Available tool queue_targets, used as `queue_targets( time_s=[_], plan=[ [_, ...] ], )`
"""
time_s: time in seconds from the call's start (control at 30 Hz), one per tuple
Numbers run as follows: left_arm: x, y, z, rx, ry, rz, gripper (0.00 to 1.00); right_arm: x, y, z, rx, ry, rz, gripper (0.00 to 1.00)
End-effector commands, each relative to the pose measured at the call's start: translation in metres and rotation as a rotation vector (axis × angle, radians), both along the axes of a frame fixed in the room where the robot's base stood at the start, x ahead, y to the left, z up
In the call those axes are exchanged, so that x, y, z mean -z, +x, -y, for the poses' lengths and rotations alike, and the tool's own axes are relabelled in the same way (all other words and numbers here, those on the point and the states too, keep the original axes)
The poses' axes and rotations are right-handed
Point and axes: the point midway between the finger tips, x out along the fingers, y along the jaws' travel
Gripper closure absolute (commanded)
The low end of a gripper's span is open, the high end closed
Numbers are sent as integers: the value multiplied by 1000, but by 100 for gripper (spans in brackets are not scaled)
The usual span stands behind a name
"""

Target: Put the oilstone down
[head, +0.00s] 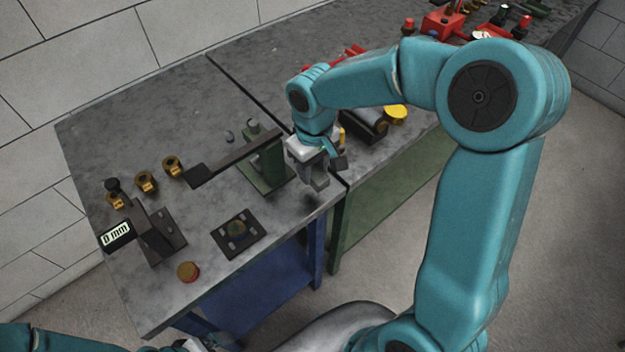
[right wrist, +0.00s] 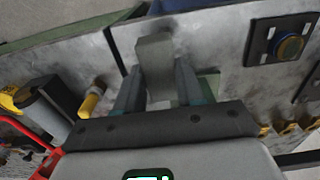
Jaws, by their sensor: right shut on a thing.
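The oilstone (right wrist: 155,66) is a plain grey block, seen between the two fingers of my right gripper (right wrist: 157,88) in the right wrist view. The fingers are shut on it, and its far end sticks out past them. In the head view my right gripper (head: 319,172) hangs over the near right corner of the grey bench top (head: 130,115), right of a green stand (head: 268,165). I cannot tell whether the stone touches the bench. At the bottom left of the head view, my left arm shows only in part, and its jaws cannot be made out.
A dark bar reaches left from the green stand. The back left is bare.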

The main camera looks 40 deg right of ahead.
Motion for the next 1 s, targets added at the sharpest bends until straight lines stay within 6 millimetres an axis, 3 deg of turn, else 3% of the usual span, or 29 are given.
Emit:
queue_targets(
  time_s=[0.4,0.83,0.87,0.9,0.93,1.0],
  plan=[
    [0,0,0,0,0,0,0,53,3,0,-1,0,-2,100],
    [6,0,0,0,0,0,0,61,3,0,0,0,1,100],
    [5,0,0,0,0,0,0,61,3,0,0,0,0,59],
    [4,0,0,0,0,0,0,60,3,0,0,0,0,46],
    [4,0,0,0,0,0,0,60,3,0,0,0,0,37],
    [4,0,0,0,0,0,0,60,3,0,0,0,0,37]
  ],
)
